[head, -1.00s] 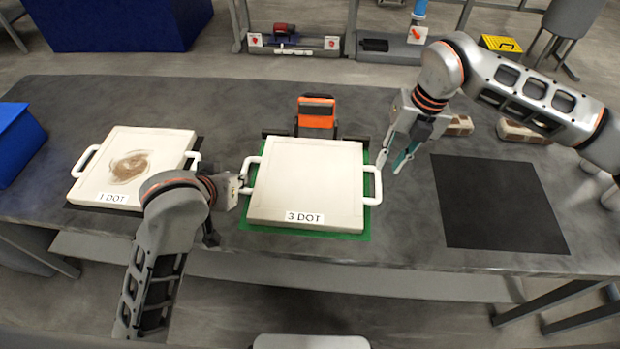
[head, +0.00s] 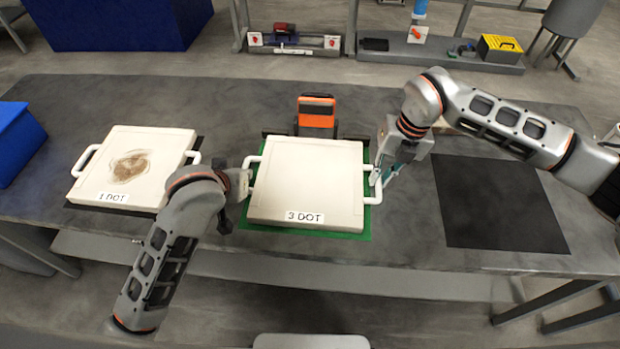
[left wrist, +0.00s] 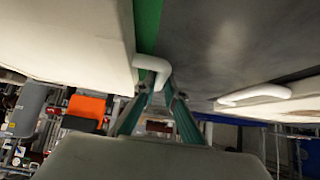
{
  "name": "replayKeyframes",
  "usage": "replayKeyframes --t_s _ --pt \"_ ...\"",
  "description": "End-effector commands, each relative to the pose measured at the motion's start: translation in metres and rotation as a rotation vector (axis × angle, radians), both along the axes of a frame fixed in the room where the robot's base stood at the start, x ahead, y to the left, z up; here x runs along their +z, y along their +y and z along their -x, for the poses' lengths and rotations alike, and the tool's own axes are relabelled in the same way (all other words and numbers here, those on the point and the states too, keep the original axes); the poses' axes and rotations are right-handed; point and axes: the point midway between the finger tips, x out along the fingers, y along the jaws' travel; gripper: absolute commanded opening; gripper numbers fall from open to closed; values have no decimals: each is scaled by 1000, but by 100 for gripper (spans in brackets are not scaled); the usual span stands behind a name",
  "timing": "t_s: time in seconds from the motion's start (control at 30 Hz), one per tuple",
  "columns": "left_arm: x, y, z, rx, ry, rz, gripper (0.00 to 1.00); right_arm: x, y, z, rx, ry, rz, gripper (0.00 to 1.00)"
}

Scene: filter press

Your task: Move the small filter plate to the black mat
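The white filter plate marked "3 DOT" (head: 305,185) lies flat on a green mat (head: 345,235) in the middle of the table. It has a white handle on each side. My left gripper (head: 244,184) is at its left handle. In the left wrist view this handle (left wrist: 153,68) reaches between the fingertips (left wrist: 160,88); whether they are clamped is unclear. My right gripper (head: 380,180) is at the right handle (head: 374,192), fingers pointing down and apart; contact is unclear. The black mat (head: 500,205) lies bare at the right.
A second white plate marked "1 DOT" (head: 134,165), with a brown stain, lies at the left. A blue bin (head: 18,143) stands at the far left. An orange and black device (head: 316,115) stands behind the middle plate.

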Motion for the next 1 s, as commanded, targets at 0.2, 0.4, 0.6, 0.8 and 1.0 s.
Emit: replayKeyframes --t_s 0.2,0.4,0.6,0.8,1.0 --pt "0 0 0 1 0 1 0 0 0 0 0 0 0 0" --pt "2 0 -1 1 -4 2 0 2 0 -1 0 -2 -2 0" --pt "10 0 -1 1 -6 2 0 10 0 -1 -1 -4 -2 0" --pt "25 0 -2 2 -8 1 0 25 0 -2 0 -7 -2 0" --pt "42 0 -2 2 -8 1 0 41 0 -2 0 -6 -2 0"
